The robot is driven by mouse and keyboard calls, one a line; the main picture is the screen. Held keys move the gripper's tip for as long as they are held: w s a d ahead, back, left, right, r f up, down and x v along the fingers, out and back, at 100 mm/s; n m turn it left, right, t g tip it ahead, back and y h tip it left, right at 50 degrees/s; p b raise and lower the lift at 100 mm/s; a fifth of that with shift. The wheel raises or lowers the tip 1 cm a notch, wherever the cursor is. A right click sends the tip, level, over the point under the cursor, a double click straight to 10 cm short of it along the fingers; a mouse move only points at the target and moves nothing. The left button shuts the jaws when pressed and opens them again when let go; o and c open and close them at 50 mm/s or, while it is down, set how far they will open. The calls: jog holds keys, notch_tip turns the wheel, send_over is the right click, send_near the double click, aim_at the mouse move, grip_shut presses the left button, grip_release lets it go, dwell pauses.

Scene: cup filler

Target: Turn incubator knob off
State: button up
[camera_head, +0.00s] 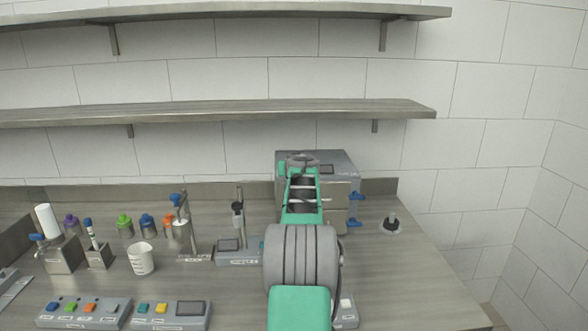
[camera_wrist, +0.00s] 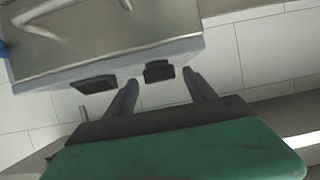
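A grey metal box, which looks like the incubator (camera_head: 347,164), stands at the back of the bench. My arm covers much of its front in the head view. Blue handle-like parts (camera_head: 356,196) stick out at its right side. In the wrist view the box (camera_wrist: 100,65) shows a metal face with a curved handle. Two dark blocks (camera_wrist: 159,71) stick out along its near edge; which one is the knob, I cannot tell. My gripper (camera_wrist: 163,88) is open and empty, its fingertips close to the right dark block. Whether they touch it is unclear. The fingers are hidden in the head view.
Two long shelves (camera_head: 230,112) run along the wall above. Left on the bench are a white cup (camera_head: 141,258), several colored bottles (camera_head: 125,226), a stand (camera_head: 181,225) and button panels (camera_head: 85,312). A small black-based item (camera_head: 391,225) stands at right, with clear bench around it.

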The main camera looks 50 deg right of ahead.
jog(key=shift+s+a, duration=0.1)
jog(key=b+v, duration=0.2)
jog(key=v, duration=0.5)
jog(key=shift+s+a+r, duration=0.15)
jog(key=shift+a+r, duration=0.05)
jog(key=shift+r, duration=0.05)
